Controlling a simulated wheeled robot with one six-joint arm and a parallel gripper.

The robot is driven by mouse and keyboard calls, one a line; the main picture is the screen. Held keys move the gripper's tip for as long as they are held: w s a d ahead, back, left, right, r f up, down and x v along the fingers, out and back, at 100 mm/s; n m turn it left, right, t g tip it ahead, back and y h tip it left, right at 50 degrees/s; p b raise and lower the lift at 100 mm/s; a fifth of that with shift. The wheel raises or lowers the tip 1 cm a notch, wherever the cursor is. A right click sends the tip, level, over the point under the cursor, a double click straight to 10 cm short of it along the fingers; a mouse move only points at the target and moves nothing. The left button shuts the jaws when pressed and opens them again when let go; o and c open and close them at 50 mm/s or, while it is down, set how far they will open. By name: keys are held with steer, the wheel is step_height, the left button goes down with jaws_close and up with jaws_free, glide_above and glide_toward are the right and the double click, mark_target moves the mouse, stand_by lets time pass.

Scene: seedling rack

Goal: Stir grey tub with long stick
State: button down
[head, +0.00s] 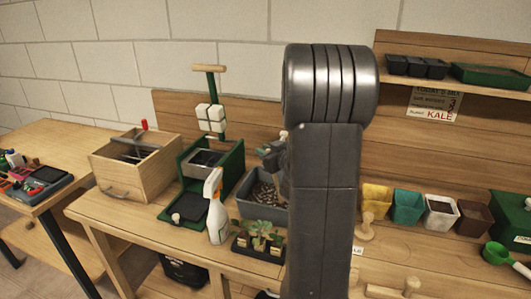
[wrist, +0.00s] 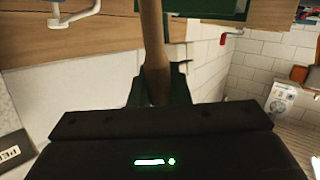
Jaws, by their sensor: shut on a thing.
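The grey tub (head: 248,192) stands on the bench behind my arm in the head view. It holds a dark, speckled mix, and its right part is hidden by the arm. My gripper (wrist: 160,88) is shut on the long stick (wrist: 153,40), a wooden rod that runs up out of the wrist view between the green fingers. In the head view my wrist shows in part above the tub. The arm hides most of the gripper and the stick there, so I cannot tell whether the stick touches the mix.
Left of the tub are a green stand (head: 228,165), a white spray bottle (head: 217,215) and a wooden box (head: 135,165). A seedling tray (head: 257,247) sits in front. Several coloured pots (head: 407,207) stand to the right, below a shelf (head: 470,80).

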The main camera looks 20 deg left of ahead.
step_height(320, 180, up, 12)
steer(key=p, duration=0.9)
steer(key=shift+f, duration=0.15)
stand_by(0.6)
